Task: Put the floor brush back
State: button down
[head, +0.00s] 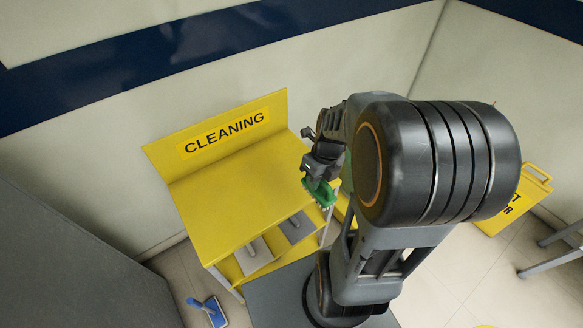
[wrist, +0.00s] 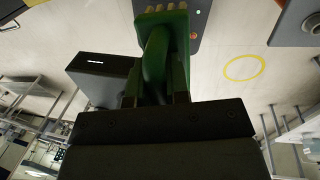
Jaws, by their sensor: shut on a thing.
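My gripper (head: 322,174) is shut on a green brush (head: 319,192). It holds the brush in the air at the right edge of the yellow cleaning stand (head: 225,205), as seen in the head view. In the wrist view, the green brush (wrist: 166,52) stands out from the jaws, with pale bristle tufts at its far end. The jaws hide part of its handle. The stand has a flat top, a back panel lettered CLEANING (head: 225,132), and grey pieces (head: 254,256) on a level below the top.
A blue-handled tool (head: 208,310) is on the floor left of the stand. A grey block (head: 75,262) fills the lower left. A yellow floor sign (head: 512,203) stands at the right, near metal legs (head: 548,268). The stand's top is bare.

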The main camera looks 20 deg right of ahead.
jog(key=w+f, duration=0.3)
jog(key=w, duration=0.1)
jog(key=w+d+f, duration=0.1)
jog(key=w+f, duration=0.2)
jog(key=w, duration=0.2)
jog(key=w+f+p, duration=0.1)
jog(key=w+f, duration=0.2)
jog(key=w, duration=0.2)
jog(key=shift+w+d+f, duration=0.1)
jog(key=shift+d+f, duration=0.1)
jog(key=shift+f, duration=0.1)
jog(key=shift+w+f+p, duration=0.2)
jog(key=shift+f+p, duration=0.2)
jog(key=shift+f, duration=1.3)
jog(key=shift+f, duration=0.2)
jog(key=c, duration=1.1)
grip_release()
jog(key=shift+s, duration=0.1)
